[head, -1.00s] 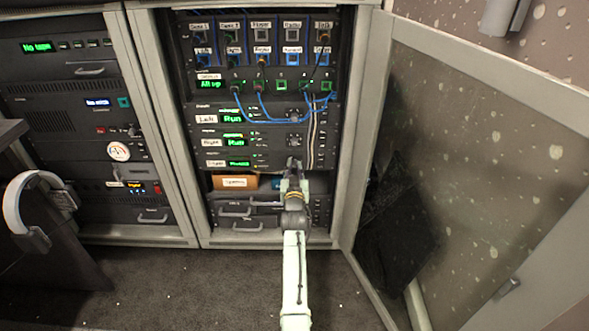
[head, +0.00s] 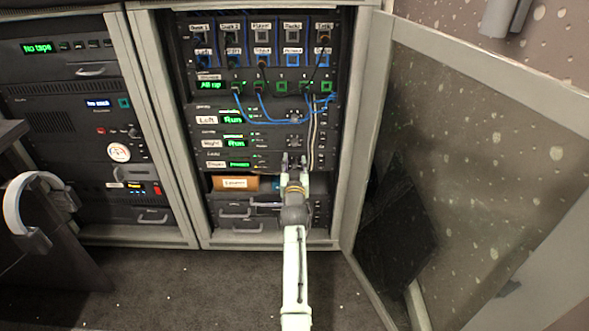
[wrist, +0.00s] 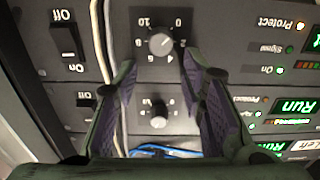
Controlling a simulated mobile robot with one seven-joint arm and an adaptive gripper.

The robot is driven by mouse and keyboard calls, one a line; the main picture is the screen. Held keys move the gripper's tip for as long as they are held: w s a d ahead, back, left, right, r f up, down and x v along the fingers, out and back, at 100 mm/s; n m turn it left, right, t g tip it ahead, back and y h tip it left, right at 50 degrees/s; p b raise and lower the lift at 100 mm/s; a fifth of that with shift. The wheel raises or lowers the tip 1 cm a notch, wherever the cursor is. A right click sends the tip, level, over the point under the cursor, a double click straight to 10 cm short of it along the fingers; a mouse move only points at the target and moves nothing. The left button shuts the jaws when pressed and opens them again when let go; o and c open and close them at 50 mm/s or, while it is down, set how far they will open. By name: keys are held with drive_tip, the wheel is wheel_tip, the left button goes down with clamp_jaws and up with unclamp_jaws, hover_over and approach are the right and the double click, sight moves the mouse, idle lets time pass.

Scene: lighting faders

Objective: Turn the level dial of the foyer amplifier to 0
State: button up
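The foyer amplifier (head: 212,165) is the lowest of three stacked amplifiers in the open rack, with a green display. Its level dial (wrist: 160,43) is a round grey knob with a scale from 0 to 10, seen upside down in the wrist view. I cannot clearly tell where its pointer stands. My gripper (head: 294,158) is in front of this amplifier and hides the dial in the head view. In the wrist view my gripper (wrist: 160,72) is open and empty, with its fingertips either side of the dial's lower part and no clear contact.
Another amplifier's dial (wrist: 159,122) lies between the fingers farther back. White cables (wrist: 106,40) run beside the dials, near an on/off switch (wrist: 66,40). Blue cables (head: 285,120) hang across the rack above. The open rack door (head: 460,150) stands to the right.

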sight(294, 138)
wheel_tip(294, 138, up, 7)
drive_tip(key=shift+r, duration=0.2)
